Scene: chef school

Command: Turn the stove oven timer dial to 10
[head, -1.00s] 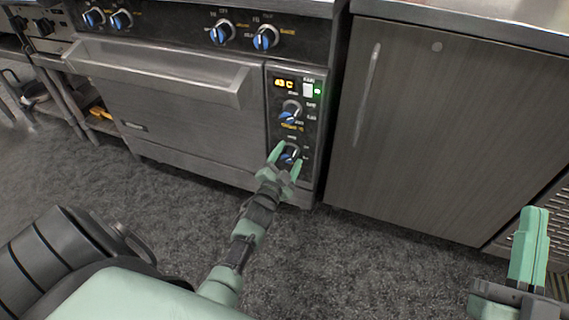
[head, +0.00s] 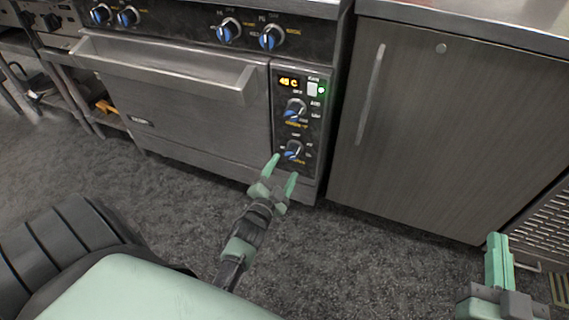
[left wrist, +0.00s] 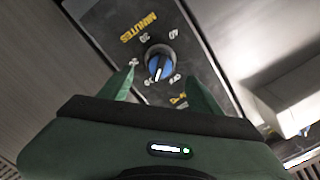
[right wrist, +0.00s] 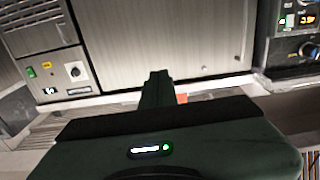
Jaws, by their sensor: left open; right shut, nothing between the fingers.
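The oven timer dial (head: 292,150), a black knob with a blue grip bar, is the lower one on the oven's control panel. In the left wrist view the dial (left wrist: 160,63) shows between the finger directions, with "MINUTES", "20", "40" and "OFF" printed around it. A white mark is at the bar's end towards the gripper, near "OFF"; the exact reading is unclear. My left gripper (head: 284,165) is open and empty, its fingertips just short of and below the dial, seemingly not touching it. My right gripper (head: 497,238) is shut and empty, far to the right.
Another blue dial (head: 295,108) sits above the timer, under a lit display (head: 288,82). The oven door handle (head: 165,66) juts out to the left. A grey cabinet (head: 450,120) stands to the right. The carpet (head: 370,260) in front is clear.

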